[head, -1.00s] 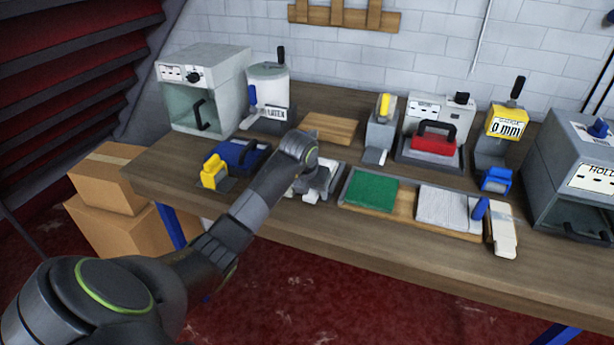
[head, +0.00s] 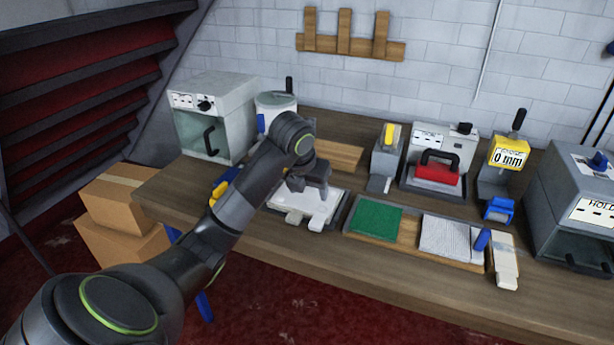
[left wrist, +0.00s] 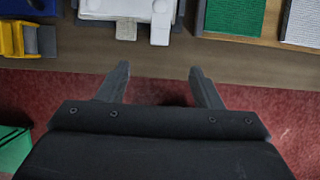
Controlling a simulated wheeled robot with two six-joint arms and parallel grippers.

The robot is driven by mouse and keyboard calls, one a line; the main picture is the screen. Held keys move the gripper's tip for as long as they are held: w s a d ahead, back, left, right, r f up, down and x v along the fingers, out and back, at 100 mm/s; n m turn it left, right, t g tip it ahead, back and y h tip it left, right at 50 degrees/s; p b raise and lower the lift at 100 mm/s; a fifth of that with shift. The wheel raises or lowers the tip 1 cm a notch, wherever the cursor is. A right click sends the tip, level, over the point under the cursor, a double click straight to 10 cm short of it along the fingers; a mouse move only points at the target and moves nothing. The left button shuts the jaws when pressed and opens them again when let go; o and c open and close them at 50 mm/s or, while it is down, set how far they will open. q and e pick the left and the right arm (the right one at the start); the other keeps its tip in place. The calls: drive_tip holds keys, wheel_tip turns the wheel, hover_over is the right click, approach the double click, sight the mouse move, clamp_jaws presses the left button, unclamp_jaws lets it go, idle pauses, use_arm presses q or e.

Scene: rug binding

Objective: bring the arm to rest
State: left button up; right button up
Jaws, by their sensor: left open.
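My left arm comes in from the left in the head view, and its gripper (head: 307,193) hangs above the white tray area at the front of the workbench. In the left wrist view the two fingers of this gripper (left wrist: 160,88) stand apart with nothing between them. Beyond the fingertips lie the bench's front edge and the red floor. My right gripper is in neither view.
A white pad in a grey tray (head: 328,206) lies just below the gripper. To its right are a green pad (head: 375,219) and a ribbed white pad (head: 448,238). Yellow and blue tools (head: 222,185) are partly behind my arm. Cardboard boxes (head: 125,190) stand left.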

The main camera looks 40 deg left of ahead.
use_arm(q)
drive_tip(key=shift+s+r+p, duration=0.15)
drive_tip(key=shift+r+p, duration=0.15)
drive_tip(key=shift+r, duration=0.1)
drive_tip(key=shift+d, duration=0.1)
